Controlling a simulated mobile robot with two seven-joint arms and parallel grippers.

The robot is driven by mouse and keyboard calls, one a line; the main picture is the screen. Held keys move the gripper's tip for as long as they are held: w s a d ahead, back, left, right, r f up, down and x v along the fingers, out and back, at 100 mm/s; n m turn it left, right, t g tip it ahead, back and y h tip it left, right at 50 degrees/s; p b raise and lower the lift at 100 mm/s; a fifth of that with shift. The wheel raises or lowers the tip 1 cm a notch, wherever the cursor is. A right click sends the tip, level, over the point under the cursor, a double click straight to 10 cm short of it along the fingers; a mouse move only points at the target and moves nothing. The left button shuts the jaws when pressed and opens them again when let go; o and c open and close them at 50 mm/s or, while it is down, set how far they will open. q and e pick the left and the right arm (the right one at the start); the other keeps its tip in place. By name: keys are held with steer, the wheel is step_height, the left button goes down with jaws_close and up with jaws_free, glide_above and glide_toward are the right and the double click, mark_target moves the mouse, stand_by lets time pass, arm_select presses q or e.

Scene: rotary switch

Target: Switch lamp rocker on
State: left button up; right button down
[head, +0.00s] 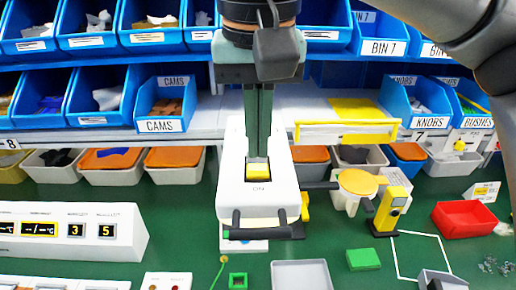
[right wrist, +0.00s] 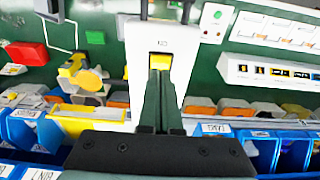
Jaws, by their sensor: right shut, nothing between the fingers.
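The lamp rocker (head: 258,173) is a small yellow switch in a recess of a white housing (head: 228,195), with "ON" printed below it. The rocker also shows in the right wrist view (right wrist: 157,69), just beyond the fingertips. My right gripper (head: 258,156) comes down from the top of the head view. Its two dark green fingers are shut together with nothing between them. The tips are at the upper edge of the rocker and hide part of it; I cannot tell whether they touch. My left gripper is not in view.
Blue bins (head: 160,104) and shelves line the back. A white display panel (head: 70,230) stands at left. A yellow meter (head: 392,208), a red tray (head: 464,219) and a green block (head: 363,259) lie to the right on the green bench. A dark handle (head: 262,233) fronts the housing.

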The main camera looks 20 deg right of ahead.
mark_target(258, 171)
steer(key=shift+r+p, duration=0.5)
steer(key=shift+r, duration=2.1)
